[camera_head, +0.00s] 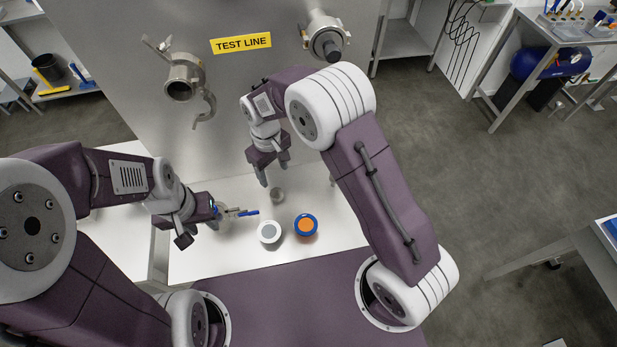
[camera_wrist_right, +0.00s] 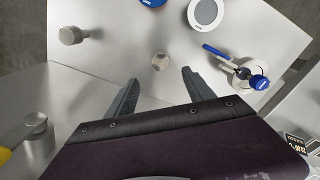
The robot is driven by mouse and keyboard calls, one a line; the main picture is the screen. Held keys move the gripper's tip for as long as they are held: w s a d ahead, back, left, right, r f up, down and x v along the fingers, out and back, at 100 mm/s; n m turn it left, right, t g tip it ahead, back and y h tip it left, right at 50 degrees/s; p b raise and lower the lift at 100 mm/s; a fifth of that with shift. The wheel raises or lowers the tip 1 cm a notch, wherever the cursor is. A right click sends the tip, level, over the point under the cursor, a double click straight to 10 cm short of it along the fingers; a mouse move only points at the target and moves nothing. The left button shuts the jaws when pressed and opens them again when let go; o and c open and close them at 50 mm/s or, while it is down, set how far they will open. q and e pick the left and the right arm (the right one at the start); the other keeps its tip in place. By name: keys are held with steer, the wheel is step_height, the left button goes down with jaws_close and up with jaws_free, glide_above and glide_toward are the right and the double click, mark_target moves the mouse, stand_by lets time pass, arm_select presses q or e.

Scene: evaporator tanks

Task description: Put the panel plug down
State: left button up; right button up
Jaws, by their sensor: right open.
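My right gripper is open and points down at the table. My left gripper (camera_head: 200,231) appears open, with its fingers apart at the table's left side. It is close to a small metal valve with a blue handle (camera_head: 248,213); I see no grip on the valve.
A white-and-grey round jar (camera_head: 269,231) and a blue-and-orange one (camera_head: 305,225) stand nearer my body. A metal fitting (camera_wrist_right: 70,35) stands at the side in the wrist view. The steel panel behind carries a clamped port (camera_head: 183,80) and another port (camera_head: 327,42).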

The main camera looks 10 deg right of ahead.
steer(key=s+d+r+m, duration=0.4)
steer(key=s+d, duration=0.1)
steer(key=d, duration=0.5)
steer(key=s+d+f+m+t+b, duration=0.1)
steer(key=s+d+f+m+b, duration=0.1)
steer(key=s+d, duration=0.5)
steer(key=s+m+b, duration=0.1)
steer(key=s, duration=0.2)
steer(key=shift+s+d+m, duration=0.15)
steer(key=shift+d+m, duration=0.15)
